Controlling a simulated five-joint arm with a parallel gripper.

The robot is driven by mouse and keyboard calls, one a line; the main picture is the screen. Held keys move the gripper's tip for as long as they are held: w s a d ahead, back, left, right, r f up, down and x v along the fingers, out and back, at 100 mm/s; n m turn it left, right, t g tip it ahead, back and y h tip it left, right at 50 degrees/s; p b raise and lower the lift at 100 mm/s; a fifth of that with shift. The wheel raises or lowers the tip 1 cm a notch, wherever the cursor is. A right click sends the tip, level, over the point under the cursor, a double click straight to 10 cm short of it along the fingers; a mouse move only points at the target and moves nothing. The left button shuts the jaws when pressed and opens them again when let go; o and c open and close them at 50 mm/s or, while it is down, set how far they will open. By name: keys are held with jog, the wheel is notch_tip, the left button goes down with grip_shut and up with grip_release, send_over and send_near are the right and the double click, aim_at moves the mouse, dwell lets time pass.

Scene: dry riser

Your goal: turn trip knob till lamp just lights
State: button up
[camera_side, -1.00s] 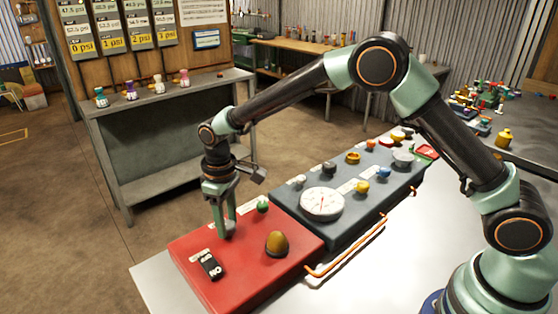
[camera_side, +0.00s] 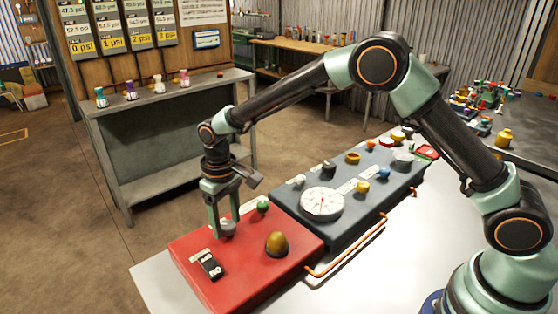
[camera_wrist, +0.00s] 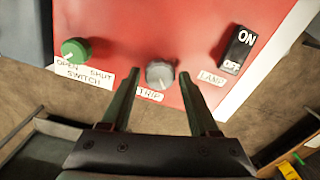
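The grey trip knob (camera_wrist: 160,73) sits on the red box (camera_side: 183,262), above a label reading TRIP. It also shows in the side view (camera_side: 228,229). My gripper (camera_wrist: 159,76) is open, with one finger on each side of the knob and a gap to it on both sides. The gripper points down over the knob in the side view (camera_side: 226,224). The amber dome lamp (camera_side: 277,244) on the red box looks dull. A label reading LAMP lies near the black ON/OFF rocker (camera_wrist: 237,50).
A green knob (camera_wrist: 76,50) labelled OPEN SHUT SWITCH is left of the trip knob in the wrist view. A dark panel (camera_side: 345,220) with a white dial gauge (camera_side: 322,203) and several knobs adjoins the red box. A copper pipe (camera_side: 347,247) runs along its front.

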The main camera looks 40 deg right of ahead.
aim_at(228, 224)
jog(key=shift+o, duration=0.3)
notch_tip(228, 224, up, 12)
dwell(0.6)
jog(key=shift+d+r, duration=0.1)
jog(key=s+d+r+m+t, duration=0.1)
jog(key=s+d+r+t, duration=0.1)
jog(key=s+d+r, duration=0.35)
jog(key=s+d+r+m+t, duration=0.1)
jog(key=s+d+r+t, duration=0.15)
jog(key=s+d, duration=0.55)
jog(key=s+d+f+m+t, duration=0.1)
jog(key=s+d, duration=0.3)
jog(key=s, duration=0.1)
jog(key=shift+d+f, duration=0.4)
